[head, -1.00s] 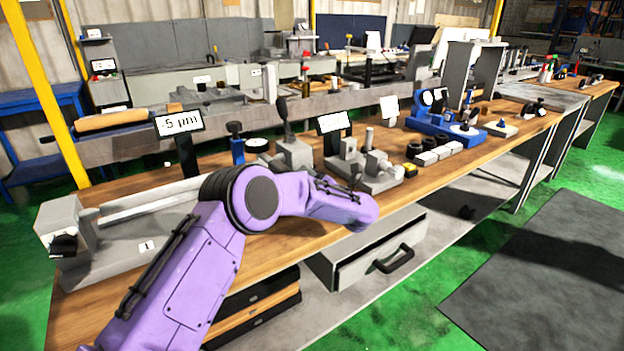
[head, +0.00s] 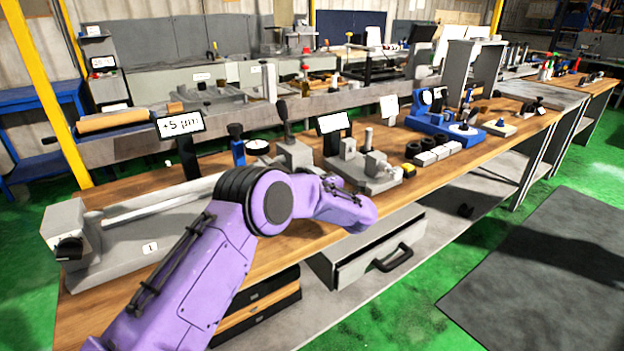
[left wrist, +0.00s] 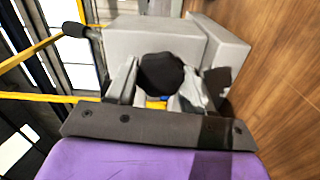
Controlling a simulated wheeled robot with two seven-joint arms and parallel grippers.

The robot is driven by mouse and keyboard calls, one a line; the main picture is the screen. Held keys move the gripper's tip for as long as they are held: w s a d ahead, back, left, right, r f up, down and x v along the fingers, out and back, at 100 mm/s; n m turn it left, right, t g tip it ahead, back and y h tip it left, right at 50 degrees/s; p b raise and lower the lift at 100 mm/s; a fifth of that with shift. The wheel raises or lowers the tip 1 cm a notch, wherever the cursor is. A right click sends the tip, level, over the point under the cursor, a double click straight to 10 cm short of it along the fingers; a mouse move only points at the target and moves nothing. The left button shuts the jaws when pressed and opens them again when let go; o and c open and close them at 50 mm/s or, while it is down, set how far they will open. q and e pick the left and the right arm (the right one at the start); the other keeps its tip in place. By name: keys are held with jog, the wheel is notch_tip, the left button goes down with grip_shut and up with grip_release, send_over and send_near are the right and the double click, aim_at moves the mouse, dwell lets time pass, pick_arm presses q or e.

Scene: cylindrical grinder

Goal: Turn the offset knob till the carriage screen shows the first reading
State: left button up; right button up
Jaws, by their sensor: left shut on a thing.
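A small screen (head: 180,124) on a dark post at the back left of the bench reads "+5 µm". A dark round knob (left wrist: 162,75) sits on the face of a grey block (left wrist: 150,40) in the left wrist view. The two grey fingers of my left gripper (left wrist: 158,92) are shut on the knob, one on each side. In the head view my purple left arm reaches over the front of the bench and hides the knob and the gripper. The grey block with its upright black-tipped lever (head: 290,155) shows just behind the arm. My right gripper is not in view.
A long grey machine bed (head: 120,245) with a black knob at its left end lies at the left. A blue device (head: 445,125) stands further right. An open drawer (head: 365,250) juts out below the bench.

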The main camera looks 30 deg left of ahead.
pick_arm(q)
jog(key=shift+m, duration=0.4)
jog(key=o, duration=1)
jog(key=shift+d, duration=0.1)
jog(key=shift+o, duration=0.2)
jog(key=b+v, duration=0.1)
jog(key=v, duration=0.9)
jog(key=shift+s+d+f, duration=0.1)
jog(key=shift+d, duration=0.15)
